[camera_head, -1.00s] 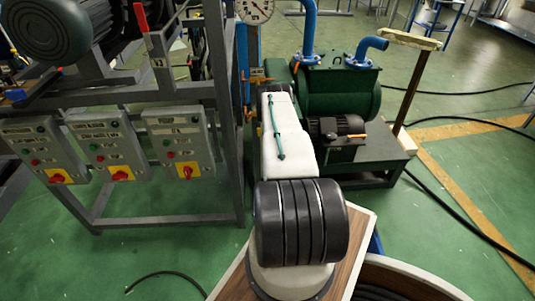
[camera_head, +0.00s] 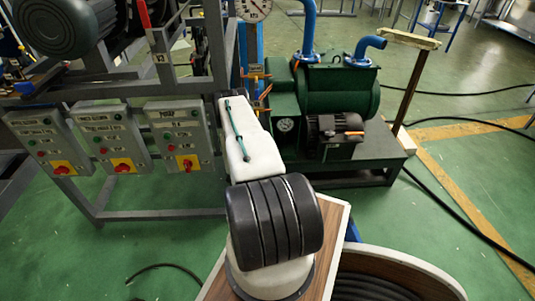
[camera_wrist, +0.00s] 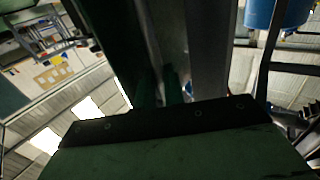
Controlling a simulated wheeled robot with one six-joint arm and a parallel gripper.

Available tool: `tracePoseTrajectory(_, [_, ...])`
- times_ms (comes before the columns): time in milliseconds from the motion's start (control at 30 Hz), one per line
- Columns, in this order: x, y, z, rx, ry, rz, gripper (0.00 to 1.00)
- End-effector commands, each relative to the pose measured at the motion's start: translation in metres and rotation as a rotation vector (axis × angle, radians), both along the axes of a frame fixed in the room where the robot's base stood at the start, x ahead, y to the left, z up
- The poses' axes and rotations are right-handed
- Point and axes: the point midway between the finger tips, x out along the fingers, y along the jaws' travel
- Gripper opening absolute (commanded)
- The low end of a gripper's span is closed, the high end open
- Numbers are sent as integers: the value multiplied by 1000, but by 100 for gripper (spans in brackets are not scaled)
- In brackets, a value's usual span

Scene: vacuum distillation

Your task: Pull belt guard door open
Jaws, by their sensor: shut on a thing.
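In the wrist view, a large dark green panel (camera_wrist: 180,155) with a black, bolted edge strip (camera_wrist: 170,120) fills the bottom, very close. It looks like the belt guard door. My gripper (camera_wrist: 176,85) shows as dark uprights coming down from the top to the strip, shut on a narrow green part there. The exact contact is in deep shadow. In the head view, my white and black arm reaches toward the left side of the green pump (camera_head: 338,90). My own arm hides the gripper and the door there.
A grey steel frame with several switch boxes (camera_head: 180,135) stands close to the arm's left. The pump's motor (camera_head: 335,128) and base are to the right.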

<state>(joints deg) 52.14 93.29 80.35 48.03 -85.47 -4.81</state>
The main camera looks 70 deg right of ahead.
Motion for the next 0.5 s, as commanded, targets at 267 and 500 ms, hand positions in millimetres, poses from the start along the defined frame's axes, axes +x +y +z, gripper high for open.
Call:
tracePoseTrajectory(267, [11,-5,6,-12,-7,2,0])
tracePoseTrajectory(500, [12,-5,7,-15,-8,2,0])
